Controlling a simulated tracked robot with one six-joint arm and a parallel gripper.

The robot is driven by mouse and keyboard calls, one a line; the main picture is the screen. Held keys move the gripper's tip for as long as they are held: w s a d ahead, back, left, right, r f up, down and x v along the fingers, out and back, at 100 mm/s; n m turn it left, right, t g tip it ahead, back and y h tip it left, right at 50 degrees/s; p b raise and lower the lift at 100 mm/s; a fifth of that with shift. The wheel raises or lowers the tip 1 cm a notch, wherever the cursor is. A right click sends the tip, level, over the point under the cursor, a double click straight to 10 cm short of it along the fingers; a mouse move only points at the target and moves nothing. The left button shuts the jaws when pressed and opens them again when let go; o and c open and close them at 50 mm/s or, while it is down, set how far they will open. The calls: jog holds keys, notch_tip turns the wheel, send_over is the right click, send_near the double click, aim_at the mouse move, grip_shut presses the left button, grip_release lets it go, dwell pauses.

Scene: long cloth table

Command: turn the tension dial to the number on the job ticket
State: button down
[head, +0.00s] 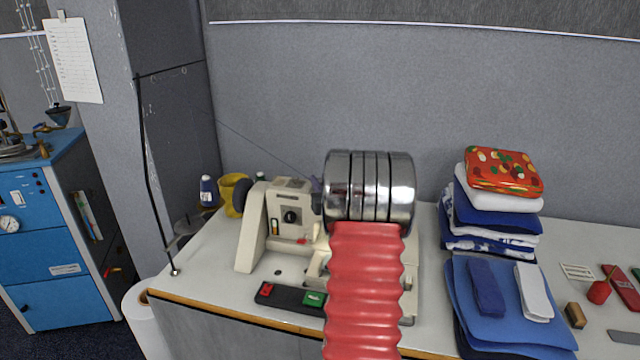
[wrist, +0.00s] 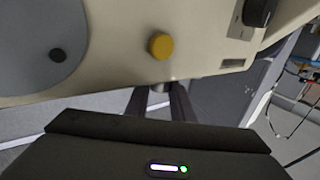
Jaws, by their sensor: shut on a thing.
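The cream sewing machine (head: 262,232) stands on the table, partly hidden by my arm. In the wrist view its cream body (wrist: 110,75) fills the top. My gripper (wrist: 161,92) is shut on a small grey part at the machine's lower edge. This seems to be the tension dial, but the fingers cover most of it and no numbers show. In the head view my gripper is hidden behind my arm. A white sheet (head: 73,60) hangs on the post at left and may be the job ticket; its writing is unreadable.
A pedal-like strip with red and green buttons (head: 290,299) lies in front of the machine. Folded cloths (head: 490,220) stack at right. A yellow mug (head: 233,194) stands behind the machine.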

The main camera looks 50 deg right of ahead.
jog(key=shift+h, duration=0.4)
jog(key=shift+m+g+h, duration=2)
jog(key=shift+m+g, duration=0.1)
jog(key=shift+g, duration=0.1)
jog(key=shift+m+g+h, duration=0.7)
jog(key=shift+m+g, duration=0.35)
jog(key=shift+g, duration=0.5)
jog(key=shift+m+g+h, duration=0.7)
jog(key=shift+m+g, duration=0.35)
jog(key=shift+g, duration=0.5)
jog(key=shift+d+m+g+h, duration=0.15)
jog(key=shift+m+g, duration=0.85)
jog(key=shift+g, duration=0.55)
jog(key=shift+a+m+g+h, duration=0.15)
jog(key=shift+m+g, duration=0.85)
jog(key=shift+g, duration=0.55)
jog(key=shift+s+d+m+g+y, duration=0.1)
jog(key=shift+m+g+y, duration=0.25)
jog(key=shift+m+g, duration=0.75)
jog(key=shift+d+m+g+y, duration=0.1)
jog(key=shift+m+g+y, duration=0.4)
jog(key=shift+g, duration=1)
jog(key=shift+s+m+g, duration=0.1)
jog(key=shift+m+g, duration=0.3)
jog(key=c, duration=1.5)
grip_release()
jog(key=shift+a, duration=0.1)
jog(key=shift+c, duration=0.2)
jog(key=shift+w+a, duration=0.1)
jog(key=shift+w, duration=0.1)
